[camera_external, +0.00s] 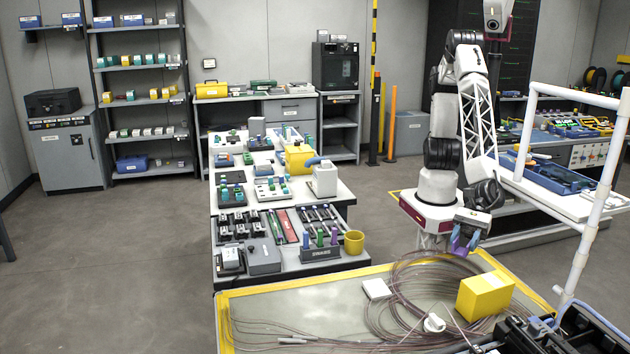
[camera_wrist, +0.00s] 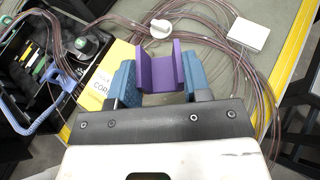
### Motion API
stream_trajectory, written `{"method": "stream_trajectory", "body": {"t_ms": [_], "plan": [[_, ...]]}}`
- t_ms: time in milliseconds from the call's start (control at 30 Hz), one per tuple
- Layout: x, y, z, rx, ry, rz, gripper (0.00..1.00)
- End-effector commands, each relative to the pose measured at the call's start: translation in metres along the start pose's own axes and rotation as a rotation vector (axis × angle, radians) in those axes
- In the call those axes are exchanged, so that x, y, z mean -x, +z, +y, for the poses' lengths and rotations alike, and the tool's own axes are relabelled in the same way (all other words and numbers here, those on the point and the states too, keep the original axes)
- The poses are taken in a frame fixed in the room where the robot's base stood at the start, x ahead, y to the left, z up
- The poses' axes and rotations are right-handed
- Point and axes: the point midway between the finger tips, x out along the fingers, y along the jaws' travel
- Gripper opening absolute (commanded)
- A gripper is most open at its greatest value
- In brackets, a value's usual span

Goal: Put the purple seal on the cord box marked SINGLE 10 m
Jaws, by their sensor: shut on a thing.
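My gripper (camera_wrist: 158,82) is shut on the purple seal (camera_wrist: 157,66), a U-shaped piece held between blue finger pads in the wrist view. In the external view the seal (camera_external: 463,238) hangs from my gripper (camera_external: 467,233), above and behind the table. A yellow cord box (camera_external: 484,296) stands on the right part of the table. In the wrist view the box (camera_wrist: 123,55) lies partly behind my gripper and the seal. I cannot read SINGLE 10 m.
The yellow-edged table (camera_external: 290,310) carries large loops of thin cable (camera_external: 400,290), a white square piece (camera_external: 377,289) and a white round piece (camera_external: 434,323). A white pipe frame (camera_external: 588,220) rises at the right. Black equipment (camera_external: 530,335) fills the front right corner.

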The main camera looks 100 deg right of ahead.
Motion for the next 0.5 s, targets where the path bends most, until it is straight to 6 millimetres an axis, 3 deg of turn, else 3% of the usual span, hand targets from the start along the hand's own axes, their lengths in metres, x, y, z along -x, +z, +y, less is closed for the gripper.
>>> {"method": "stream_trajectory", "body": {"t_ms": [300, 500], "plan": [[-0.006, 0.030, 0.056, 0.034, 0.080, 0.001, 0.21], [-0.007, 0.043, 0.080, 0.049, 0.113, 0.000, 0.21]]}}
